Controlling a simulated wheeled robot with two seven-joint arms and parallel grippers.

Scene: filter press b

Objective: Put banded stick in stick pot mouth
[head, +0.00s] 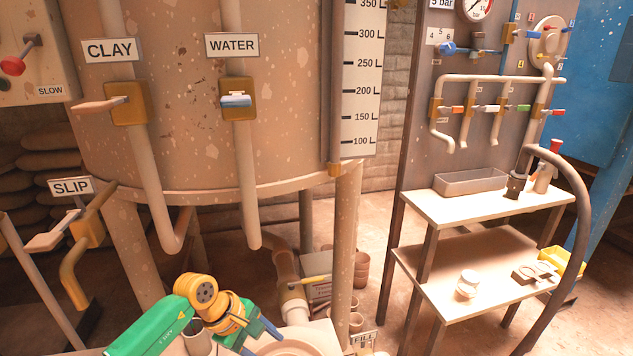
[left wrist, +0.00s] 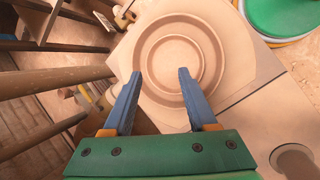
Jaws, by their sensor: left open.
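My left gripper (head: 264,338) is at the bottom of the head view, beside a pale round dish with a raised rim (head: 292,346). In the left wrist view the gripper (left wrist: 160,76) has its two blue fingers apart, with nothing between them, and the ringed dish (left wrist: 181,55) lies beyond the tips. A round opening (left wrist: 294,161) sits at lower right in the wrist view. I cannot make out a banded stick. My right gripper is not in view.
A large speckled tank (head: 200,150) with CLAY and WATER valves stands behind. A two-tier shelf (head: 470,265) at right holds a metal tray (head: 470,182) and a white jar (head: 467,284). A pipe with a yellow handle (head: 318,279) rises behind the dish.

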